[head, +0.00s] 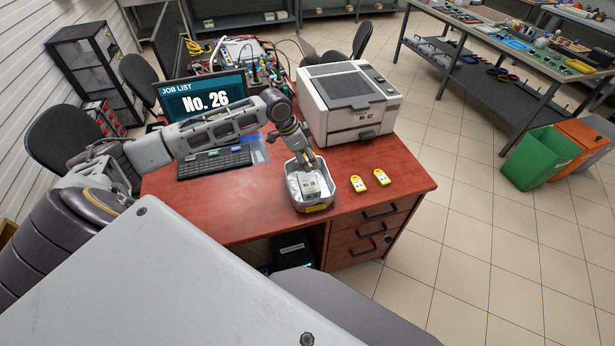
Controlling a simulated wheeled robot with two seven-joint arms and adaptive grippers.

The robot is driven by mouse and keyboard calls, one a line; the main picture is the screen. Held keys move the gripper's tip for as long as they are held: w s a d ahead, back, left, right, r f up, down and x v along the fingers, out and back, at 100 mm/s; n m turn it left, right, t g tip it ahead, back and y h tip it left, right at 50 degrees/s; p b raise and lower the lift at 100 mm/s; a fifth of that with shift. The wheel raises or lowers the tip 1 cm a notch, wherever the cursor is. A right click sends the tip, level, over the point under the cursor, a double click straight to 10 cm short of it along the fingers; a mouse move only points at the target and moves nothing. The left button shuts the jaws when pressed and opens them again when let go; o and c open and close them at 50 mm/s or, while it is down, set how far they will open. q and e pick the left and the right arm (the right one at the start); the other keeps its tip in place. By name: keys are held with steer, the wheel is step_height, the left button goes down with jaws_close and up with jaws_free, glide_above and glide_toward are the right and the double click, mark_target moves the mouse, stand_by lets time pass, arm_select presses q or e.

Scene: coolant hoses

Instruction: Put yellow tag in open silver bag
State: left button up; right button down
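A silver bag (296,187) with a printed label lies in a grey tray (301,208) near the desk's front edge. Whether the bag is open is too small to tell. My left gripper (307,168) points down at the far side of the tray, over or against the bag. Its fingertips are too small to show whether it is shut or touching the bag. My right gripper is out of view.
A white printer (347,105) stands behind the tray and tags. The desk (250,210) is clear left of the tray.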

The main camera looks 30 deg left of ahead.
arm_select(q)
glide_above(311, 179)
steer(key=s, duration=0.1)
steer(key=shift+a+f, duration=0.25)
steer(key=shift+f, duration=1.05)
steer(key=shift+a+f, duration=0.2)
steer(key=shift+f, duration=1.1)
steer(key=shift+s+f, duration=0.1)
steer(key=shift+f, duration=1.75)
steer(key=shift+f, duration=0.1)
steer(key=o, duration=0.9)
steer(key=v, duration=1.2)
